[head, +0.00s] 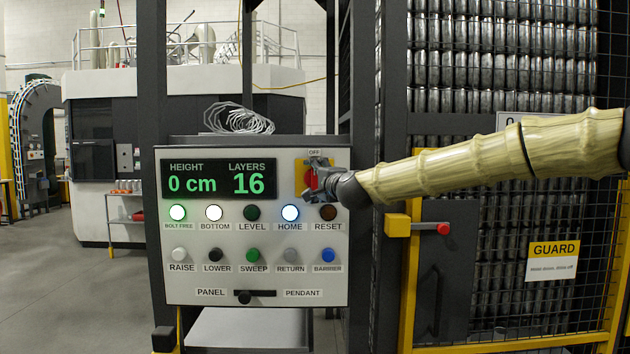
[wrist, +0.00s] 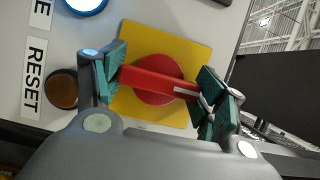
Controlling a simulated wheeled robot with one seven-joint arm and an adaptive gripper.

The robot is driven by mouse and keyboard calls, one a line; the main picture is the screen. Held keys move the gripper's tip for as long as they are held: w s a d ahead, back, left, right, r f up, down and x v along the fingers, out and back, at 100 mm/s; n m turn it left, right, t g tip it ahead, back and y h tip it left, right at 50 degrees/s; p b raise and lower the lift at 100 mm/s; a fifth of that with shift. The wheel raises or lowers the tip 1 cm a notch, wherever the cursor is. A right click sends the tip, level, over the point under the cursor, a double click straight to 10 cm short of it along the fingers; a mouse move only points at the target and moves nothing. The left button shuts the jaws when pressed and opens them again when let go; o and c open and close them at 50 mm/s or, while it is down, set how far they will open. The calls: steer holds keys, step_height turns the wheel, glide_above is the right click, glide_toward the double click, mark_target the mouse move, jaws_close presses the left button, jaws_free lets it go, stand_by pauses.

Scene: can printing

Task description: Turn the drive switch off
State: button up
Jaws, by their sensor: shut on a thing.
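The drive switch is a red rotary handle on a yellow plate, at the upper right of the control panel (head: 160,235). In the head view my gripper (head: 322,183) covers most of the switch (head: 309,178); an OFF label (head: 314,153) shows above it. In the wrist view my gripper (wrist: 162,82) is shut on the red handle (wrist: 150,80), one finger at each end. The handle lies about parallel to the edges of the yellow plate (wrist: 185,52). Its white-marked end points away from the RESET lamp (wrist: 61,88), the side where OFF sits.
The panel display (head: 218,180) reads 0 cm and 16 layers. The BOLT FREE, BOTTOM and HOME lamps (head: 290,213) are lit; RESET is dark. A wire mesh guard with a yellow frame (head: 408,310) stands right of the panel, behind my arm. Open floor lies left.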

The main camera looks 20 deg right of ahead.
steer(key=o, duration=1)
steer(key=s, duration=0.4)
steer(key=s+d, duration=0.1)
steer(key=s, duration=0.7)
steer(key=shift+d, duration=0.2)
